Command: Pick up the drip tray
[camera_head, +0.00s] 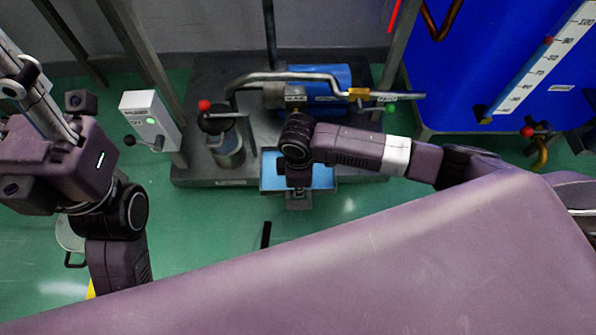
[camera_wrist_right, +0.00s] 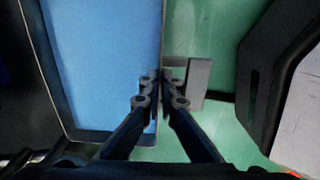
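The drip tray (camera_head: 270,173) is a shallow blue tray with a grey rim, low at the front of the pump base. It fills the left of the right wrist view (camera_wrist_right: 105,60). My right gripper (camera_wrist_right: 162,78) is at the tray's side wall, one finger inside and one outside, closed together on the rim. A grey tab (camera_wrist_right: 199,82) sits just outside the wall by the fingers. In the head view my right wrist hides most of the gripper (camera_head: 298,195) and part of the tray. My left gripper (camera_head: 35,90) is at the far left, away from the tray; its fingertips are not clear.
A dark metal base (camera_head: 205,170) carries a blue motor (camera_head: 320,78), pipes and a cylinder with a red knob (camera_head: 204,105). A white switch box (camera_head: 150,118) stands left, a large blue tank (camera_head: 490,60) right. A pot (camera_head: 68,235) is on the green floor, which is open in front.

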